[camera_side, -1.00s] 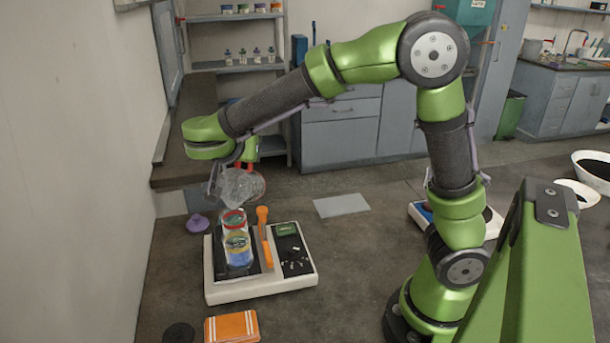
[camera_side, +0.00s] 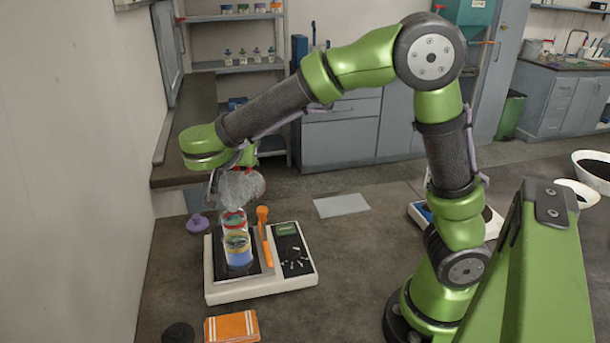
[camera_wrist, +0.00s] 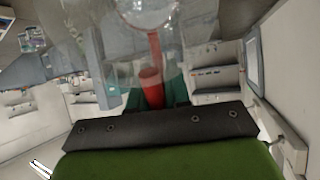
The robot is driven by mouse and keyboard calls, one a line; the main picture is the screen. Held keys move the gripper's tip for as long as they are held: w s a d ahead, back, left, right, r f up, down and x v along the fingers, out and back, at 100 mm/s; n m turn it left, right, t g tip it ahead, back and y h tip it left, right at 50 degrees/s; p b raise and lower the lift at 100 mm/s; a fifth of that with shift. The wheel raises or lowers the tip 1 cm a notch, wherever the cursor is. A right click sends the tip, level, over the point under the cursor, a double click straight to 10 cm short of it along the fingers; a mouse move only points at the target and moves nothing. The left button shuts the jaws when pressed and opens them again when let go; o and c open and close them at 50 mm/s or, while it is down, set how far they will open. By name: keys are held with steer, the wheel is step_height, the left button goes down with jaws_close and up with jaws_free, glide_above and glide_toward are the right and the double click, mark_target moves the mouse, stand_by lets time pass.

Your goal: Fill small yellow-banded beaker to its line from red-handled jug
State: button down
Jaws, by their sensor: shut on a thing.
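My gripper (camera_side: 238,168) is shut on the red handle of a clear jug (camera_side: 243,186). The jug is tilted above a stack of clear vessels on the shaker, close to its top. In the wrist view the red handle (camera_wrist: 151,85) runs up from my gripper along the clear jug wall. The stack has a red-banded vessel (camera_side: 233,221) on top, a yellow-banded one (camera_side: 238,241) under it and a blue part (camera_side: 240,258) at the bottom. I cannot tell which of these is the small beaker, nor see its line or any liquid level.

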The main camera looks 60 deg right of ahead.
steer(key=shift+a+h, duration=0.2)
steer(key=shift+h, duration=0.1)
stand_by(0.4)
steer(key=shift+s+a+r+t+h+p, duration=0.2)
steer(key=shift+a+r+t+h+p, duration=0.15)
steer(key=shift+p, duration=0.4)
stand_by(2.4)
